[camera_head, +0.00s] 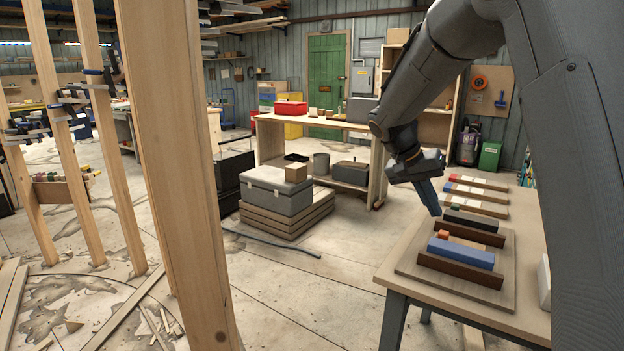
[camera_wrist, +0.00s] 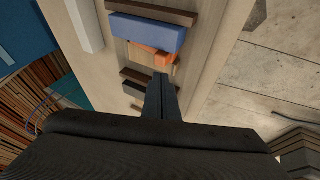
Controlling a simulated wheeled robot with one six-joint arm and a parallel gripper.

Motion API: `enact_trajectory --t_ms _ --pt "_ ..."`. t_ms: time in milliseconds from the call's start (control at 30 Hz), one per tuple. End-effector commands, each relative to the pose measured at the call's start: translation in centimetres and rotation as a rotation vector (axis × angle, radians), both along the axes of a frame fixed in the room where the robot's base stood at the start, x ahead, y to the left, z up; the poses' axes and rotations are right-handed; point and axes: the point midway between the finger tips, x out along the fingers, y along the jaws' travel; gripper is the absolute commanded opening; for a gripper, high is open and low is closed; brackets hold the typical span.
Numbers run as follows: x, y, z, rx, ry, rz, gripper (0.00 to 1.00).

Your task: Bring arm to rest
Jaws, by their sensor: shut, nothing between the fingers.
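My gripper (camera_head: 429,197) hangs at the end of my bent arm at the right of the head view, above the far part of the workbench (camera_head: 396,284). Its fingers are together, point downward and hold nothing. In the wrist view the closed fingers of my gripper (camera_wrist: 161,82) point toward a wooden board on the bench. A blue block (camera_head: 461,253) lies on that board between brown strips, with a small orange block (camera_head: 443,234) beside it. The blue block (camera_wrist: 148,32) and orange pieces (camera_wrist: 160,58) also show in the wrist view. The fingers look apart from them.
A dark block (camera_head: 470,220) and coloured strips (camera_head: 477,191) lie farther along the bench. A tall timber post (camera_head: 175,170) stands close at the left. A grey case (camera_head: 276,190) sits on stacked planks, near a second table (camera_head: 330,123). Open floor lies between.

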Motion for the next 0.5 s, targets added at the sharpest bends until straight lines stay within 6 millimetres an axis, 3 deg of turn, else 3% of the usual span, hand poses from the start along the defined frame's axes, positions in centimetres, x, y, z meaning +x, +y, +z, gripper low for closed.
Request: enact_trajectory --t_ms 367,500 --pt "-6.6 3.6 -4.3 0.188 0.077 0.212 0.0" --pt "-11.2 5.7 -6.6 0.288 0.091 0.332 0.0"
